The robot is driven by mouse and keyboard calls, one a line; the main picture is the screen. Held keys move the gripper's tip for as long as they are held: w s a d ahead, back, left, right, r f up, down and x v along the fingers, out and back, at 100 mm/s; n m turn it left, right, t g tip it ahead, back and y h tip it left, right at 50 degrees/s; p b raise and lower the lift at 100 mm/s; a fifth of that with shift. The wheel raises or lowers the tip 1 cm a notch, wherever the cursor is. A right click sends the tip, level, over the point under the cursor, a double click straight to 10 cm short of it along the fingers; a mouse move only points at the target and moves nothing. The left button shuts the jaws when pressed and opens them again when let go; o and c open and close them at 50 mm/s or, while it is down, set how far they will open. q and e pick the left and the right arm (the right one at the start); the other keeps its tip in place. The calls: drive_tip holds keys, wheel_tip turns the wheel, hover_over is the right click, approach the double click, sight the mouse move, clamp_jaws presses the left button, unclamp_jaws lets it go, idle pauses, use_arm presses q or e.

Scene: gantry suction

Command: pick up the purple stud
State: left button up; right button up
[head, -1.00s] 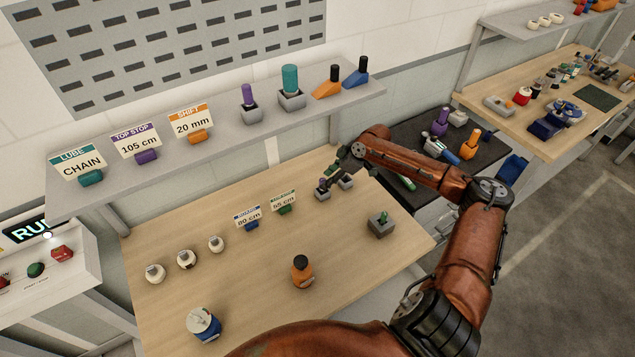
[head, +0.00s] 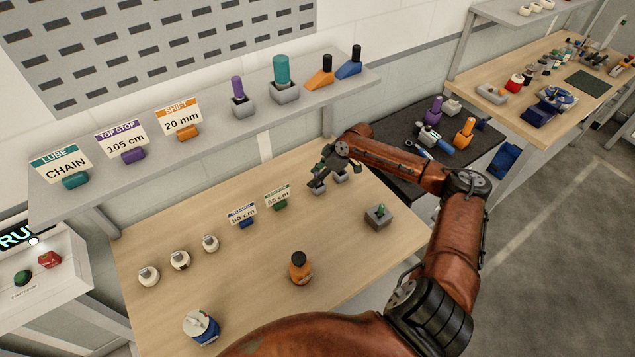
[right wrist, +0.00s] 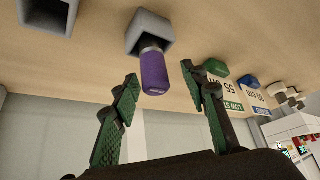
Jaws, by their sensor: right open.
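The purple stud (right wrist: 154,72) stands in a small grey holder block (right wrist: 147,28) in the right wrist view, which is seen upside down. My right gripper (right wrist: 159,79) is open, with one green-padded finger on each side of the stud. Gaps show between the stud and both fingers in this view. In the head view my right gripper (head: 318,178) is over the grey holder (head: 319,189) near the table's back edge and hides the stud. My left gripper is not in view.
Another grey holder (head: 341,177) stands just right of the gripper. A grey block with a green stud (head: 379,216) is nearer the front. Green and blue sign stands (head: 279,203) (head: 246,221) are left. An orange bottle (head: 300,269) stands mid-table. A shelf (head: 210,133) runs behind.

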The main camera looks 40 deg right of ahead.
drive_tip(key=x, duration=0.4)
drive_tip(key=shift+w+d+f, duration=0.1)
drive_tip(key=shift+d+f, duration=0.1)
drive_tip(key=shift+f, duration=0.15)
clamp_jaws()
idle(0.4)
